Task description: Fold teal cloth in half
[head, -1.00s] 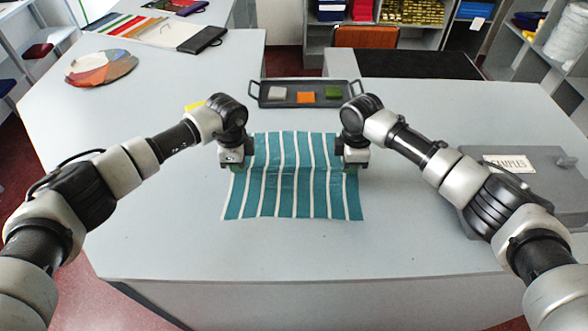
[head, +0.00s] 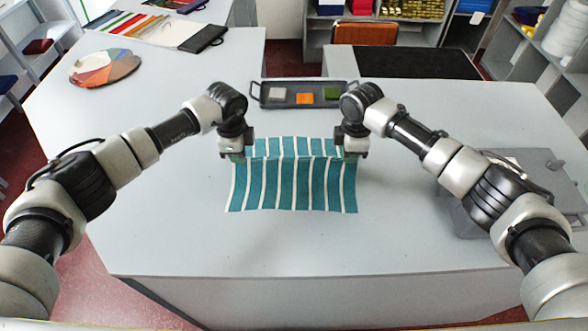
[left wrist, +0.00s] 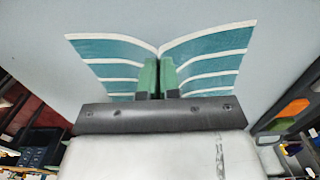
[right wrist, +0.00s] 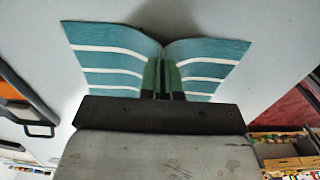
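The teal cloth (head: 292,185) with white stripes is on the grey counter in the head view. A straight raised ridge runs across it between my grippers, with cloth sloping down on both sides. My left gripper (head: 238,157) is shut on the cloth at the ridge's left end. The left wrist view shows its green fingers (left wrist: 158,78) pinching the cloth (left wrist: 205,55), which spreads in a V. My right gripper (head: 350,156) is shut on the ridge's right end. Its fingers (right wrist: 163,78) also pinch the cloth (right wrist: 110,55) in the right wrist view. The far part is partly hidden behind the ridge.
A dark tray (head: 285,103) with several coloured swatches stands behind the cloth. A grey case (head: 530,170) lies at right, partly behind my right arm. A colour wheel (head: 105,67) lies at far left. Counter in front of the cloth is clear.

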